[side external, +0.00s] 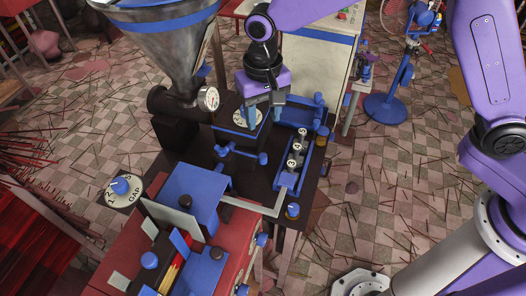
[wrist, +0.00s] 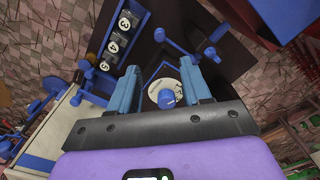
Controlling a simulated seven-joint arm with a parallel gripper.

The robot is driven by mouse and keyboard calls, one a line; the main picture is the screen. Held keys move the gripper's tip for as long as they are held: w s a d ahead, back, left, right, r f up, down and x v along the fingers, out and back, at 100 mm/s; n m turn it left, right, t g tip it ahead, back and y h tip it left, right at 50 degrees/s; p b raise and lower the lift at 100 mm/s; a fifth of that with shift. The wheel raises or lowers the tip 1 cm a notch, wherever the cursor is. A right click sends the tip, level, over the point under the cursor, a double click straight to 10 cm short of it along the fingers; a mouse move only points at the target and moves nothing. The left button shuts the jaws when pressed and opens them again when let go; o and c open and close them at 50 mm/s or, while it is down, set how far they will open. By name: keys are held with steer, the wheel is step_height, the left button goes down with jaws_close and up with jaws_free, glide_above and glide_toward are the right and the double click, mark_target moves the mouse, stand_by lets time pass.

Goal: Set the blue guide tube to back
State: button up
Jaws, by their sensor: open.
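My gripper (side external: 264,104) is open and empty, pointing down over the black machine block with a white dial (side external: 247,119). In the wrist view, the dial's blue knob (wrist: 167,98) shows between the two blue fingers, apart from them as far as I can tell. Several blue parts could be the guide tube. A short blue rod with a rounded end (side external: 263,159) sticks out from the block's front right; blue rod-like parts (wrist: 213,37) also show beyond the dial in the wrist view. I cannot tell which part is the guide tube, or its setting.
A blue-edged rack with numbered round pieces (side external: 297,147) stands right of the block. A large metal hopper (side external: 170,45) with a gauge (side external: 210,99) rises at the left. A blue box (side external: 194,190) and a grey bent bar (side external: 262,207) lie in front.

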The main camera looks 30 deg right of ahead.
mark_target(263, 156)
step_height(263, 156, down, 13)
steer(key=shift+f, duration=0.15)
stand_by(0.4)
steer(key=shift+d, duration=0.1)
jaws_close()
steer(key=shift+s, duration=0.1)
